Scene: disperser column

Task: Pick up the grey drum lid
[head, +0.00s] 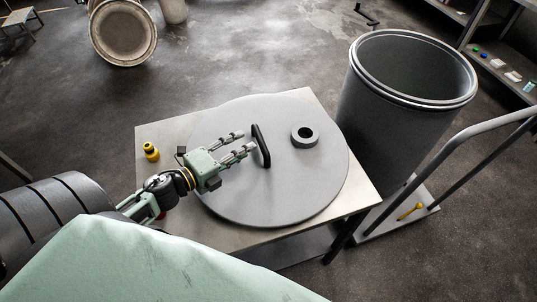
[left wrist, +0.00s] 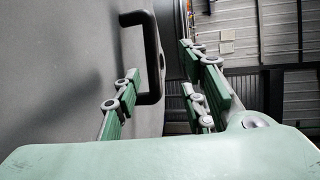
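The grey drum lid (head: 290,195) is a large round disc lying flat on a small table. It has a black handle (head: 261,146) standing up near its middle and a grey ring-shaped port (head: 305,136) to the right of the handle. My left gripper (head: 248,142) is over the lid, its fingers pointing at the handle from the left. In the left wrist view the handle (left wrist: 148,55) shows beyond the two open fingers (left wrist: 165,85), near the gap between them, and the lid (left wrist: 60,60) fills the left side. My right gripper is not in view.
An open grey drum (head: 385,125) stands right of the table on a cart with a rail (head: 470,135). Shelves (head: 500,55) stand at far right.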

